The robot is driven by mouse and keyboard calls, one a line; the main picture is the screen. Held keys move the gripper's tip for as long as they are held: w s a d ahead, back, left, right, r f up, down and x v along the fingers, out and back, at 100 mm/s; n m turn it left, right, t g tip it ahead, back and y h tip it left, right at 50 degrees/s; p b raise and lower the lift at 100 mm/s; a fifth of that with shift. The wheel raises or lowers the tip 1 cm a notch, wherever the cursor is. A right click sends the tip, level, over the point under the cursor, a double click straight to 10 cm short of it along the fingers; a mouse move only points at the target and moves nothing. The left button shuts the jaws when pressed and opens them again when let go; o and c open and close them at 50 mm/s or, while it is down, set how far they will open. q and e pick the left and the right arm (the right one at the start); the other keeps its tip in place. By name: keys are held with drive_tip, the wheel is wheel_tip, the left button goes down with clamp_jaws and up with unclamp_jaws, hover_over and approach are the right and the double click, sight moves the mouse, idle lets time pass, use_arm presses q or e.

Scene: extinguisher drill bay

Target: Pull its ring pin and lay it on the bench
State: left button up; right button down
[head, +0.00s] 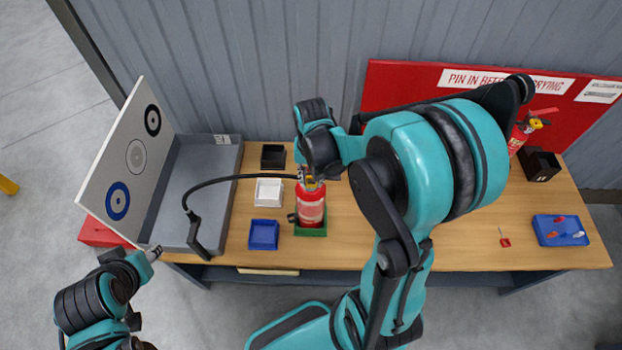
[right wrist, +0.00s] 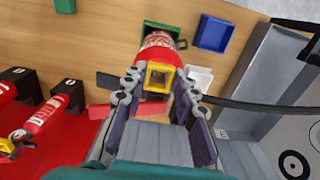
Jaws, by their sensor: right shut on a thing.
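The red extinguisher (head: 311,207) stands upright in a green holder (head: 318,231) on the bench (head: 360,255). It also shows in the right wrist view (right wrist: 160,42). A black hose runs left from its head to a black nozzle (head: 194,230). My right gripper (head: 307,172) is at the extinguisher's head. In the right wrist view its fingers are closed on a square yellow ring (right wrist: 158,68), which I take as the ring pin. Whether the pin's shaft is still in the head is hidden. My left gripper (head: 154,253) is by the bench's front left edge, its jaws unclear.
White (head: 268,192), blue (head: 264,235) and black (head: 273,156) trays stand left of the extinguisher. A grey tray (head: 210,165) and target board (head: 130,150) are further left. More extinguishers (right wrist: 45,113) stand by a red panel.

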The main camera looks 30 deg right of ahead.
drive_tip(key=shift+s+a+f, duration=0.1)
drive_tip(key=shift+s+a, duration=0.35)
drive_tip(key=shift+s, duration=0.25)
drive_tip(key=shift+s+a, duration=0.4)
drive_tip(key=shift+s, duration=0.25)
drive_tip(key=shift+s+a+f, duration=0.1)
drive_tip(key=shift+s+a, duration=0.35)
drive_tip(key=shift+s, duration=0.25)
drive_tip(key=shift+s+r, duration=0.1)
drive_tip(key=shift+s+a, duration=0.4)
drive_tip(key=shift+s, duration=0.2)
drive_tip(key=shift+s+a, duration=0.35)
drive_tip(key=shift+s, duration=0.2)
